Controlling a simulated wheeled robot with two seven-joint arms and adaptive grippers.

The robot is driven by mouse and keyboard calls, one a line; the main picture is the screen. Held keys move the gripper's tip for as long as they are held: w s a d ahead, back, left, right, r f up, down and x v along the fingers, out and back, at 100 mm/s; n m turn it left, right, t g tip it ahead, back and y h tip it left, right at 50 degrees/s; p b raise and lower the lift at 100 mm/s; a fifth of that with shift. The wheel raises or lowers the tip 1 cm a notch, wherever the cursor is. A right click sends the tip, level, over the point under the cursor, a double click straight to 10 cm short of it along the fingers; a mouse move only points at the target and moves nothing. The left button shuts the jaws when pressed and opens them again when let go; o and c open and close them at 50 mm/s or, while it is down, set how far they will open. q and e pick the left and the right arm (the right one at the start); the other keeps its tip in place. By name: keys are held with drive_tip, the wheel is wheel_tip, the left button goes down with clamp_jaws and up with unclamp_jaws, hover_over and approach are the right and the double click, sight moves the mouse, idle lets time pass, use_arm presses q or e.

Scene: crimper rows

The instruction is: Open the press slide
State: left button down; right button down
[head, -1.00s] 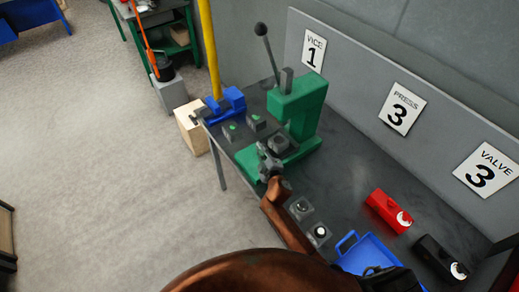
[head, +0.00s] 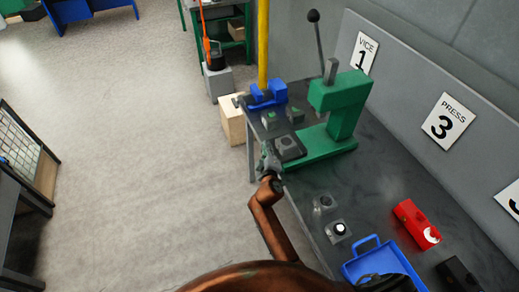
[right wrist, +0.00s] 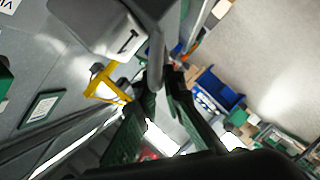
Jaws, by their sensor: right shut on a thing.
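The green press (head: 345,105) stands on the grey bench with its lever (head: 317,40) pointing up. Its dark press slide (head: 288,147) sticks out to the left of the green base, toward the bench's front edge. My right gripper (head: 268,153) is at the slide's front end, shut on its handle; the handle is mostly hidden by the fingers. In the right wrist view, the fingers (right wrist: 163,85) close around a grey bar beside a pale grey block. My left gripper is not in view.
A blue vice (head: 268,93) and small dark blocks with green tops (head: 270,117) are left of the press. Round-topped controls (head: 339,229), a red block (head: 416,222) and a blue tray (head: 376,262) lie nearer.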

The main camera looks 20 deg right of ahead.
drive_tip(key=shift+a+f, duration=0.2)
drive_tip(key=shift+a, duration=0.35)
drive_tip(key=c, duration=2.5)
unclamp_jaws()
drive_tip(key=shift+a+r, duration=0.1)
drive_tip(key=shift+a, duration=0.15)
drive_tip(key=shift+o, duration=0.9)
drive_tip(key=shift+w, duration=0.1)
drive_tip(key=shift+o, duration=0.8)
drive_tip(key=shift+w, duration=0.1)
drive_tip(key=shift+o, duration=0.6)
drive_tip(key=shift+d, duration=0.1)
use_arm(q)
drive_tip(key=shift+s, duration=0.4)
use_arm(e)
wheel_tip(320, 180, up, 10)
